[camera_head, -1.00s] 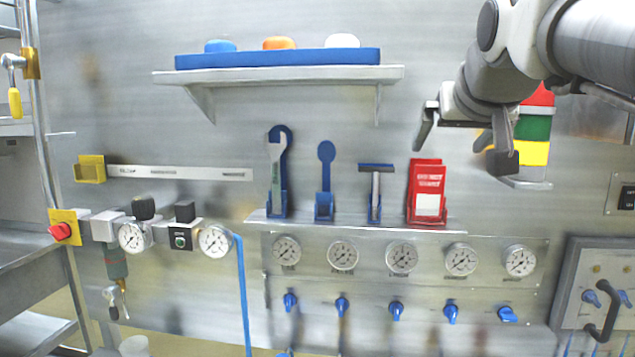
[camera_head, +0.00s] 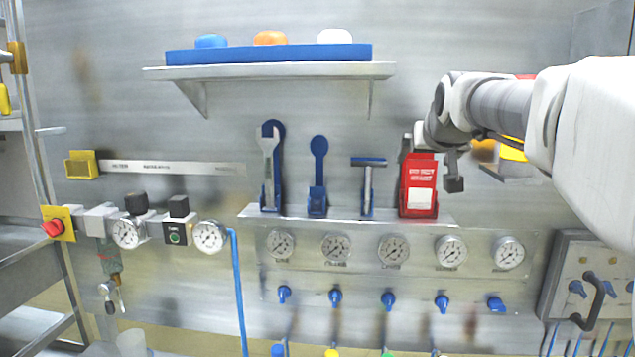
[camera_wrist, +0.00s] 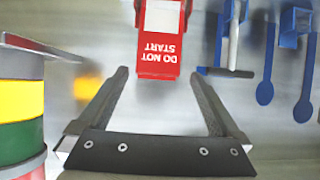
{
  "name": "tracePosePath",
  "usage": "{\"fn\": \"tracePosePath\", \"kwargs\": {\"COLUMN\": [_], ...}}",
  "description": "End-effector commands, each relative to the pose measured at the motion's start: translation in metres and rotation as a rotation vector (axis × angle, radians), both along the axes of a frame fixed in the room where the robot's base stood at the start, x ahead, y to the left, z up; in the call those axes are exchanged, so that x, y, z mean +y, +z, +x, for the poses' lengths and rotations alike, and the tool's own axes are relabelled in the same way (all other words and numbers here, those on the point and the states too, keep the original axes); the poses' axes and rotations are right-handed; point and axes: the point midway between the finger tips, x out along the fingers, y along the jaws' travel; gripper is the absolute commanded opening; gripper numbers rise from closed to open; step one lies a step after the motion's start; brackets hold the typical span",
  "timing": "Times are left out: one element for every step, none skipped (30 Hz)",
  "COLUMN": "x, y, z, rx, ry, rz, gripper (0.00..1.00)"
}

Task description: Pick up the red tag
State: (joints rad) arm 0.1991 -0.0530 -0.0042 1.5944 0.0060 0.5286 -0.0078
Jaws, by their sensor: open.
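The red tag (camera_head: 419,178), with white lettering and a white panel, stands in a holder on the narrow ledge in the head view. It shows upside down in the wrist view (camera_wrist: 160,40), with "DO NOT START" readable. My gripper (camera_head: 430,165) is at the tag in the head view, with one finger on each side of its upper part. In the wrist view my gripper (camera_wrist: 162,80) is open and empty, and the tag's lettered end lies between and just beyond the fingertips. No contact shows.
A squeegee-like tool (camera_head: 367,185), a blue spoon shape (camera_head: 318,175) and a wrench (camera_head: 268,165) stand left of the tag. Gauges (camera_head: 393,249) sit below. Stacked coloured rings (camera_wrist: 20,120) are close beside my gripper. A shelf (camera_head: 270,72) is above left.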

Motion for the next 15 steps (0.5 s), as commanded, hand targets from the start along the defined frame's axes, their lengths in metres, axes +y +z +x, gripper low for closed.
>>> {"fn": "tracePosePath", "kwargs": {"x": [-0.003, -0.004, -0.006, -0.007, -0.008, -0.008, -0.009, -0.009, -0.010, -0.010, -0.010, -0.010, -0.010, -0.010, -0.010], "y": [-0.001, -0.003, -0.004, -0.006, -0.009, -0.011, -0.013, -0.014, -0.015, -0.015, -0.016, -0.016, -0.016, -0.016, -0.016], "z": [0.007, 0.011, 0.016, 0.020, 0.024, 0.027, 0.030, 0.032, 0.034, 0.035, 0.035, 0.036, 0.036, 0.036, 0.036], "rx": [0.004, 0.005, 0.004, 0.003, 0.003, 0.003, 0.003, 0.002, 0.001, 0.001, 0.000, 0.000, 0.000, 0.000, 0.000], "ry": [-0.001, 0.000, -0.001, -0.001, 0.000, 0.000, 0.000, 0.000, 0.000, 0.000, 0.000, 0.000, 0.000, 0.000, 0.000], "rz": [0.001, 0.002, 0.003, 0.002, 0.001, 0.001, 0.001, 0.001, 0.001, 0.001, 0.001, 0.001, 0.001, 0.001, 0.001], "gripper": [1.00, 1.00, 1.00, 1.00, 1.00, 1.00, 1.00, 1.00, 1.00, 1.00, 1.00, 1.00, 1.00, 1.00, 1.00]}}
